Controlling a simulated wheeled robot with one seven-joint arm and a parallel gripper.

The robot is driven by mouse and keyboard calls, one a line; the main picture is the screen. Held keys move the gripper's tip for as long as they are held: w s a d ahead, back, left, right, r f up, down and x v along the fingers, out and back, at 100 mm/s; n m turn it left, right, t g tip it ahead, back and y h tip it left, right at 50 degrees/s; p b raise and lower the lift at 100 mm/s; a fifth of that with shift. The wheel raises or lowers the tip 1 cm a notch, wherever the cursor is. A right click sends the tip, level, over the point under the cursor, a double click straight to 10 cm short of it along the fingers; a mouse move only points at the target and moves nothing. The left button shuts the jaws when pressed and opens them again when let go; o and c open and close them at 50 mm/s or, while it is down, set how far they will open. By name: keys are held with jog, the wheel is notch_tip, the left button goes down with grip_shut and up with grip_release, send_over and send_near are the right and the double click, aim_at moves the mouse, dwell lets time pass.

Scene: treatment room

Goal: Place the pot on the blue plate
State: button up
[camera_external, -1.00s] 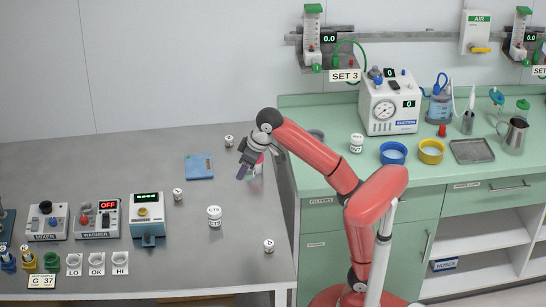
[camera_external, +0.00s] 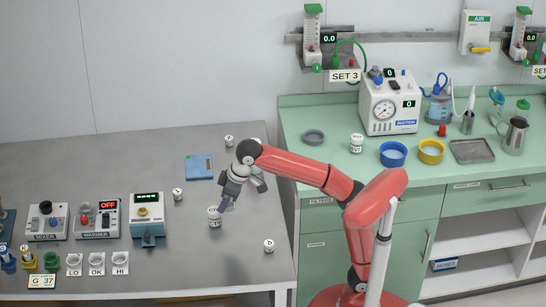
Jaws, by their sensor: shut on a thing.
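The pot (camera_external: 214,219), a small white jar with a dark label, stands upright on the grey table in the external view. My gripper (camera_external: 226,207) is down at its right upper side and shut on it. The fingers partly hide the pot's right side. The pot appears to be still on the table surface. The flat blue plate (camera_external: 199,172) lies on the table behind and a little left of the pot, with nothing standing on it.
Other small white jars stand behind (camera_external: 229,141), left (camera_external: 177,194) and front right (camera_external: 268,245) of the pot. A blue-grey device (camera_external: 147,222) stands to the left. The table between pot and plate is clear.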

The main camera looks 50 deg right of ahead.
notch_tip(320, 180, up, 8)
jog(key=m, duration=0.2)
send_over(245, 219)
jog(key=s, duration=0.1)
jog(key=shift+s+d+h, duration=0.1)
jog(key=shift+s+h, duration=0.1)
jog(key=shift+h, duration=0.1)
jog(key=shift+f, duration=0.1)
notch_tip(245, 219, down, 20)
jog(key=b, duration=0.4)
jog(key=shift+r, duration=0.2)
jog(key=shift+f+b, duration=0.3)
jog(key=o, duration=1)
jog(key=shift+r, duration=0.1)
jog(key=shift+c, duration=0.2)
